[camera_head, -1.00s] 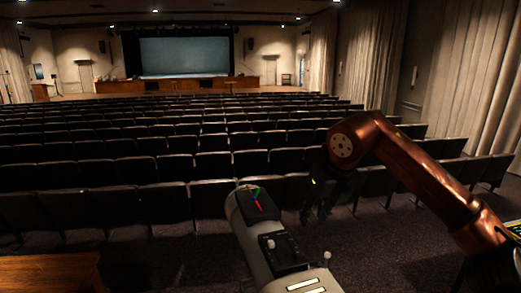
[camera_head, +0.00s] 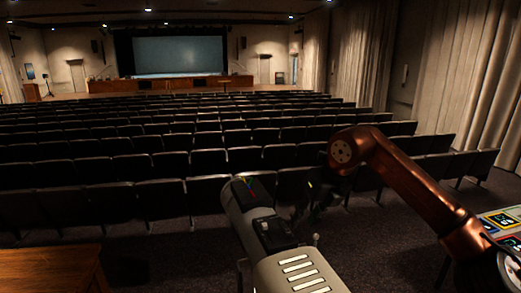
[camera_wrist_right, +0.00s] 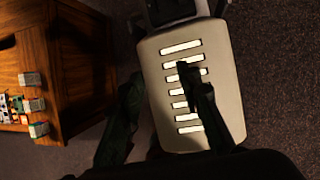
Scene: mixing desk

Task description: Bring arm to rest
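My right arm shows as a copper-coloured arm (camera_head: 415,190) coming in from the right in the head view, bent at a raised joint. My right gripper (camera_head: 308,200) hangs dark below that joint, and its outline is hard to make out against the seats. In the right wrist view, the two dark fingers of my right gripper (camera_wrist_right: 160,88) stand apart with nothing held between them. My left arm and left gripper are not in view.
A wooden table (camera_head: 50,270) stands at the lower left. A panel with coloured squares (camera_head: 503,222) is at the right edge, near my right arm. Rows of dark seats (camera_head: 205,162) fill the hall ahead. Dark carpet (camera_head: 375,240) shows between.

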